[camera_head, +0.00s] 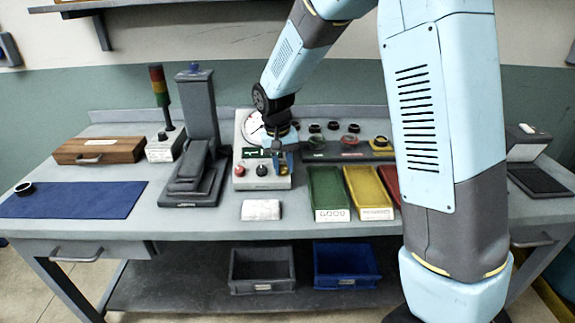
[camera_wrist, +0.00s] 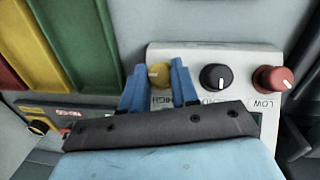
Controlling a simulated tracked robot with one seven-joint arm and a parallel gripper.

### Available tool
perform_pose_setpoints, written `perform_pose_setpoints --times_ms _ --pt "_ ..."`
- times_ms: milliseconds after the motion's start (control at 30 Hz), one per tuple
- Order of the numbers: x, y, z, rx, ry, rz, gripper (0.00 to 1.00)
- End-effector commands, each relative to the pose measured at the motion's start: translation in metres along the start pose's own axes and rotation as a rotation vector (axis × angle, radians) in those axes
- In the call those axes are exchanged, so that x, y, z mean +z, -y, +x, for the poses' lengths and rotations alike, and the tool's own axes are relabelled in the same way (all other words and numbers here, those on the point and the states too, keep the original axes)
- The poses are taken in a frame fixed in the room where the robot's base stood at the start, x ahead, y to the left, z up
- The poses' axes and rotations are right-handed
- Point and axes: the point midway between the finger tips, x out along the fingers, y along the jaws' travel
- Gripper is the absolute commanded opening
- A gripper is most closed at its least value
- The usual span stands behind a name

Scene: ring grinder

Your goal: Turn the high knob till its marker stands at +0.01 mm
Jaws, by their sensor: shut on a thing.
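The high knob (camera_wrist: 159,74) is yellow and shows in the wrist view above a printed label reading HIGH, upside down there. My gripper (camera_wrist: 160,80) is shut on it, with one blue finger on each side. The knob's marker and its scale cannot be read. In the head view my gripper (camera_head: 281,160) is over the right part of the white gauge box (camera_head: 240,180), hiding the high knob. On the same panel are a black knob (camera_wrist: 214,77) and a red knob (camera_wrist: 272,79) by the label LOW.
A round dial (camera_head: 254,125) stands at the back of the box, partly behind my arm. Green (camera_head: 330,212), yellow (camera_head: 374,212) and red (camera_head: 389,180) trays lie to the right. A grey stand (camera_head: 200,130) is to the left. A white block (camera_head: 261,210) lies in front.

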Motion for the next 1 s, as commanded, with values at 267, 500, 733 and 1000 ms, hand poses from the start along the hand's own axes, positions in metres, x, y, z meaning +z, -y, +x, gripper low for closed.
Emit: perform_pose_setpoints --times_ms 267,500,733,1000 --pt "0.0000 0.0004 0.0005 0.082 0.003 -0.100 0.00" --pt "0.0005 0.0034 0.0011 0.209 0.003 -0.265 0.00" --pt "0.0013 0.0053 0.0014 0.342 0.003 -0.439 0.00" --pt "0.0025 0.0079 0.0025 0.499 0.003 -0.644 0.00"
